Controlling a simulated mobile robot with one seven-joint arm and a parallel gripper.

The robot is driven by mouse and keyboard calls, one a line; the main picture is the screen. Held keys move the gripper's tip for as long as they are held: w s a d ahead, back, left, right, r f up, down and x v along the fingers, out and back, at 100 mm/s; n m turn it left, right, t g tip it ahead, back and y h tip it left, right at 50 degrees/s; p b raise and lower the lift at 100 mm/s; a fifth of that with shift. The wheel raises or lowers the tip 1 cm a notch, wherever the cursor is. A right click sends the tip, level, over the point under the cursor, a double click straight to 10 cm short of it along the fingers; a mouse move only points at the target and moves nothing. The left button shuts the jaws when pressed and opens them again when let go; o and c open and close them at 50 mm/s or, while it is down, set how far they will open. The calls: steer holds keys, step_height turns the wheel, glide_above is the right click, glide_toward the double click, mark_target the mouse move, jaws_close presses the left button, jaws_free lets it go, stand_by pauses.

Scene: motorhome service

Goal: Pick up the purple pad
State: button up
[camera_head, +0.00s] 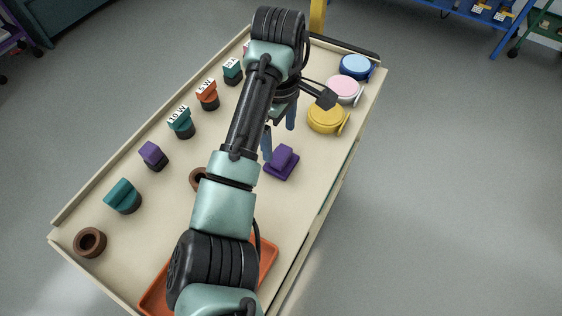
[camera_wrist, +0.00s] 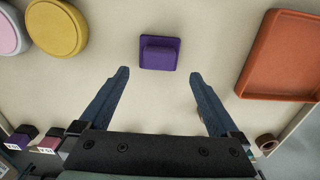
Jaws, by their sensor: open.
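The purple pad (camera_head: 282,162) is a flat purple square base with a raised purple block on it. It lies on the beige table top, right of my arm in the head view. In the wrist view the purple pad (camera_wrist: 160,53) sits ahead of my fingertips, roughly centred between them. My gripper (camera_wrist: 160,75) is open and empty, with its two blue-grey fingers apart. In the head view my gripper (camera_head: 279,130) hangs over the table just beyond the pad, and part of it is hidden by my arm.
An orange tray (camera_wrist: 296,55) lies to the pad's right in the wrist view. Yellow (camera_head: 325,117), pink (camera_head: 343,89) and blue (camera_head: 355,66) round lids stand along the right edge. Several small blocks line the left side, with a brown ring (camera_head: 90,242) at the near corner.

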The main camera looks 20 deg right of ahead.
mark_target(281, 153)
steer(key=f, duration=0.6)
steer(key=shift+d+f, duration=0.2)
steer(key=shift+f, duration=0.2)
steer(key=c, duration=1.5)
steer(key=shift+o, duration=0.2)
step_height(281, 153, up, 10)
steer(key=shift+r+p, duration=0.1)
steer(key=shift+p, duration=0.35)
